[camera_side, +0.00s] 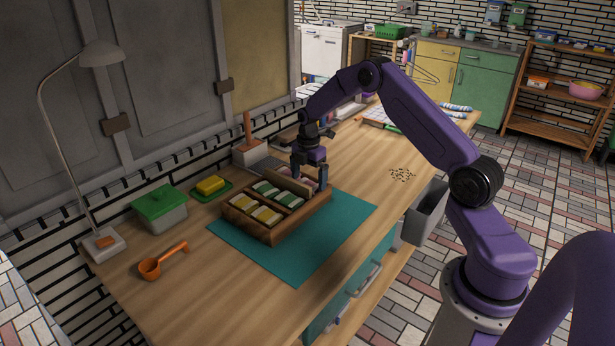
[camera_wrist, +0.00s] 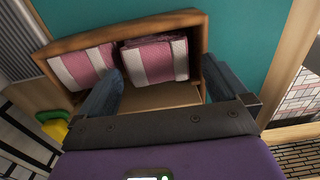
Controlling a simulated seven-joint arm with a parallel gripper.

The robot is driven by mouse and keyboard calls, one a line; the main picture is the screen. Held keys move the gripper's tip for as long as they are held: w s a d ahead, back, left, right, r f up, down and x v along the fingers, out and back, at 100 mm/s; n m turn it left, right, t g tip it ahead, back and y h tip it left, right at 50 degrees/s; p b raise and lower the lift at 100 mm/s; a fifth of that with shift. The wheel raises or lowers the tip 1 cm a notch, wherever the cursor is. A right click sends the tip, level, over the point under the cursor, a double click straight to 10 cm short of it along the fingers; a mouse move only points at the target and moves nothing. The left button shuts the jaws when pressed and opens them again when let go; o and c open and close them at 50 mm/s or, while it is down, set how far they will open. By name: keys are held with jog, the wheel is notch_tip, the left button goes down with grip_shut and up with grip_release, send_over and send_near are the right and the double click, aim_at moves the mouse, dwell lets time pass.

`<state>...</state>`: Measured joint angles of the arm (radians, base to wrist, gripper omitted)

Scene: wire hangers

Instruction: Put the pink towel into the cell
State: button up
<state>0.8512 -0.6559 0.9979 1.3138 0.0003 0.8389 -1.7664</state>
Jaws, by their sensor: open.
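The wooden box (camera_side: 275,236) stands on a teal mat and has cells holding rolled or folded striped towels. In the wrist view two pink-and-white towels show: one pink towel (camera_wrist: 85,66) at the left and a folded pink towel (camera_wrist: 155,60) at the right, with a wooden divider between them. Both lie within the box walls. In the side view the pink ones are mostly hidden by my gripper (camera_side: 311,178), which points down over the box's far end. My gripper (camera_wrist: 160,88) is open, with nothing between its fingers; bare wood shows between them, below the right towel.
Yellow towels (camera_side: 257,211) and green towels (camera_side: 277,193) fill other cells. A teal mat (camera_side: 310,250) surrounds the box. A green-lidded pot (camera_side: 160,207), yellow sponge (camera_side: 210,185), orange scoop (camera_side: 155,265) and lamp (camera_side: 100,240) stand left. Dark bits (camera_side: 402,174) lie right; the table front is clear.

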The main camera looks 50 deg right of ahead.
aim_at(308, 184)
notch_tip(308, 184, up, 12)
jog(key=s+a+r+m, duration=0.1)
jog(key=s+a+r, duration=0.15)
jog(key=a, duration=0.55)
jog(key=s+a+r, duration=0.2)
jog(key=s+a, duration=0.1)
jog(key=a, duration=0.4)
jog(key=s+a+r+m, duration=0.2)
jog(key=s+a+r, duration=0.1)
jog(key=s+a, duration=0.7)
jog(key=s+f+m, duration=0.2)
jog(key=s, duration=2.1)
jog(key=shift+s+d, duration=0.2)
jog(key=shift+s, duration=0.05)
